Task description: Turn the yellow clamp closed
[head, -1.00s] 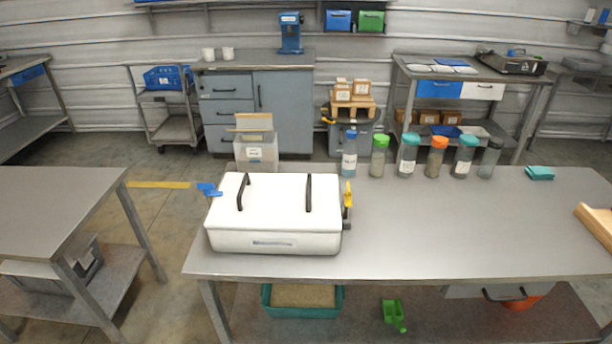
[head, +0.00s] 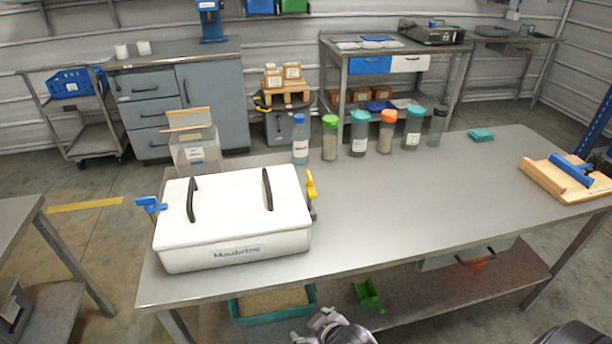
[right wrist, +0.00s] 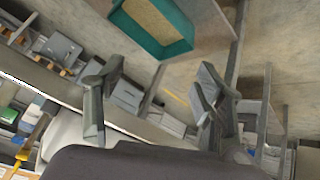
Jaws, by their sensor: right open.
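The white hopper box (head: 235,205) with two black lid handles stands on the near left of the table. The yellow clamp (head: 311,185) is at the box's right side, its lever pointing up. A blue clamp (head: 150,204) sticks out at the left side. In the right wrist view the yellow clamp (right wrist: 35,138) shows at the lower left, partly out of frame. My right gripper (head: 312,326) is low, in front of the table edge, apart from the clamp. Its spread, empty fingers (right wrist: 152,100) show in the right wrist view. My left gripper is out of view.
Several lidded jars (head: 359,133) line the table's far edge. A teal cloth (head: 481,135) and a wooden board with a blue tool (head: 560,182) lie on the right. A teal bin (head: 236,310) and green scoop (head: 367,296) sit on the lower shelf. The table's middle is clear.

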